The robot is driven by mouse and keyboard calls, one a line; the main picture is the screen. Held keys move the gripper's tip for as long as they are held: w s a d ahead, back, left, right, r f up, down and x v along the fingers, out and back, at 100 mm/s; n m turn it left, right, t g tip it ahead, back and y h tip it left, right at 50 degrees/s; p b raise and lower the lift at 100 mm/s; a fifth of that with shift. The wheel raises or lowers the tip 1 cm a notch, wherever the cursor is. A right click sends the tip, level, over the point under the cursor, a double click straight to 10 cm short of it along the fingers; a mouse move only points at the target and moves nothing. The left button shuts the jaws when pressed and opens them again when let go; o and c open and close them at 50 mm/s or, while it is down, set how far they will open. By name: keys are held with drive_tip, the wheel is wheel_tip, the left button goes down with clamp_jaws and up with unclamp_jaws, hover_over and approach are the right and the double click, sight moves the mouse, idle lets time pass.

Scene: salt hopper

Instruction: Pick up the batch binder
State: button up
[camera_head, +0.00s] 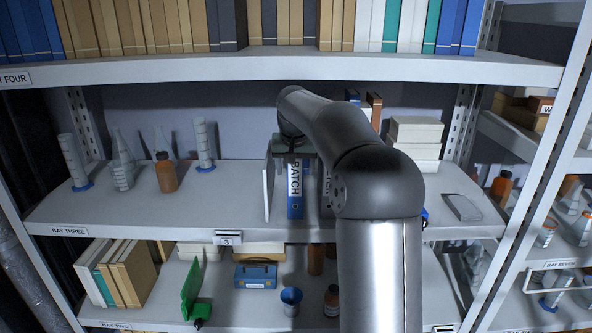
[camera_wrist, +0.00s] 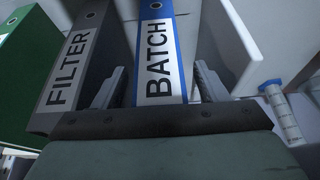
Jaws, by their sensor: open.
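The batch binder (camera_head: 295,190) stands upright on the middle shelf in the head view, blue with a white label reading BATCH. It also shows in the wrist view (camera_wrist: 160,62), between the two fingers of my gripper (camera_wrist: 158,86). The fingers are open, one on each side of the binder, with some room beside its spine. How far they reach along its sides is hard to tell. In the head view my gripper (camera_head: 295,146) is at the binder's top, partly hidden by my arm.
A grey FILTER binder (camera_wrist: 75,65) stands close beside the batch binder; a green binder (camera_wrist: 28,60) is beyond it. A white upright panel (camera_head: 268,186) stands on the other side. Glassware and an orange bottle (camera_head: 165,173) are farther left; white boxes (camera_head: 414,138) stand right.

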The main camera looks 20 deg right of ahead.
drive_tip(key=shift+f, duration=0.15)
clamp_jaws()
